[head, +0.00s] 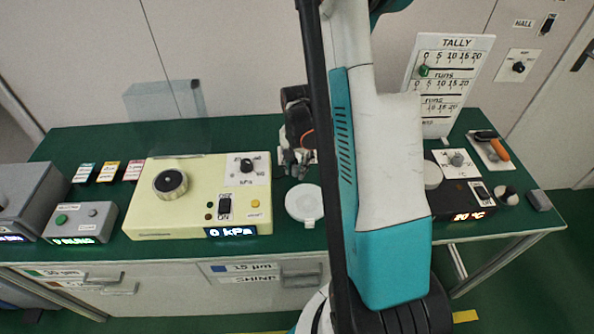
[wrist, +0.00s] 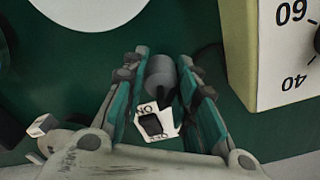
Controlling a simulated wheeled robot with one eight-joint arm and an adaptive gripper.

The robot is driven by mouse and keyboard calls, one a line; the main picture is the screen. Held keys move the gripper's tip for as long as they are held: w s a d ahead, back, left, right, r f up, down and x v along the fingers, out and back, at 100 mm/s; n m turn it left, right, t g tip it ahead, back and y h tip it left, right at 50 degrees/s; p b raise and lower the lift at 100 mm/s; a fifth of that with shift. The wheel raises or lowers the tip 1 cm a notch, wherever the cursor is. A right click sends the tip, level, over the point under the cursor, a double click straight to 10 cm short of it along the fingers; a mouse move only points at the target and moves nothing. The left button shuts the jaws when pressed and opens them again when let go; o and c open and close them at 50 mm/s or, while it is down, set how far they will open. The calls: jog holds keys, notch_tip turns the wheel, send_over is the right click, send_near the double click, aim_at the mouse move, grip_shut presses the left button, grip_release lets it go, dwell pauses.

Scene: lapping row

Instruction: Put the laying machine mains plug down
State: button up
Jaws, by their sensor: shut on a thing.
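My gripper (head: 297,160) is over the back middle of the green bench, partly hidden by my own arm. In the wrist view my gripper (wrist: 180,85) is shut on a grey, rounded body, which I take to be the mains plug (wrist: 160,74). The plug sits between the fingertips; its far side is hidden. A white plate with a black rocker switch (wrist: 151,124) shows between the fingers, below the plug in the picture. I cannot tell whether the plug touches the bench.
The cream machine with a kPa display (head: 200,200) stands left of my gripper; its side (wrist: 270,50) shows at right in the wrist view. A white round dish (head: 304,202) lies in front. The tally board (head: 445,80) stands at the right rear. Green bench (head: 260,130) behind is partly clear.

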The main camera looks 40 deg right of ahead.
aim_at(297, 165)
jog(key=shift+f, duration=0.45)
jog(key=shift+f, duration=0.15)
jog(key=o, duration=1)
jog(key=shift+o, duration=0.2)
notch_tip(297, 165, up, 12)
jog(key=p, duration=0.4)
jog(key=shift+p, duration=0.3)
